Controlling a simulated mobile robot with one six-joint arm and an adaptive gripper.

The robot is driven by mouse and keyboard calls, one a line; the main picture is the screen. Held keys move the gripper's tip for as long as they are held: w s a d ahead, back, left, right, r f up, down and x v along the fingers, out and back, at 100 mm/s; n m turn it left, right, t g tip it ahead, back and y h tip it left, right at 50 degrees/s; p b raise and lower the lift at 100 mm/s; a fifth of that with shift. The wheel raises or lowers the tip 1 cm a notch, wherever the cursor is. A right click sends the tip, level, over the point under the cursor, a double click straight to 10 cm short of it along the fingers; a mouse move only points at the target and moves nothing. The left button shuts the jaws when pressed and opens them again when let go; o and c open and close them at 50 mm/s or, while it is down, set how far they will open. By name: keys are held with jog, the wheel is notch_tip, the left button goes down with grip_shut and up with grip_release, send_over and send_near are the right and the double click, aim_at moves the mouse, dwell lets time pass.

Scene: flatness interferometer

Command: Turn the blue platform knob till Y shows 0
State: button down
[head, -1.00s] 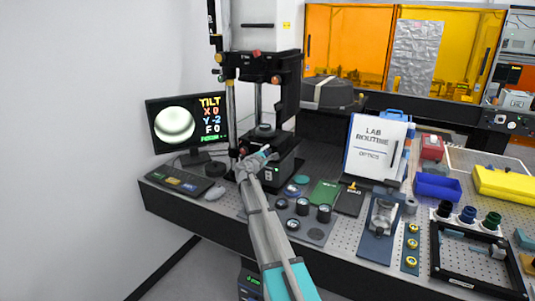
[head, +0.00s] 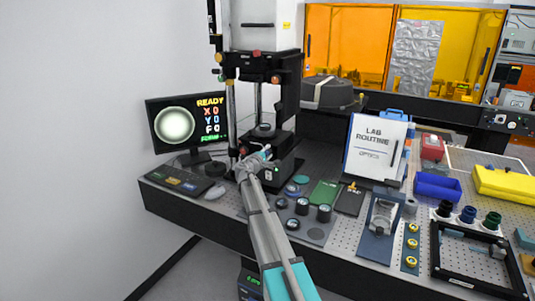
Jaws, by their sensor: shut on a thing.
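The monitor (head: 184,124) at the left reads READY, with X 0, Y 0 and F 0. Beside the text it shows a round pale spot, bright in the middle. The interferometer (head: 265,85) is the tall black stand right of the monitor, with a lens-like round part on its platform (head: 264,131). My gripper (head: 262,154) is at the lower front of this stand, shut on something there.
Bare perforated tabletop (head: 340,236) shows between the items.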

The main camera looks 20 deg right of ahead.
jog(key=shift+c, duration=1.5)
grip_release()
jog(key=v, duration=1.2)
dwell(0.3)
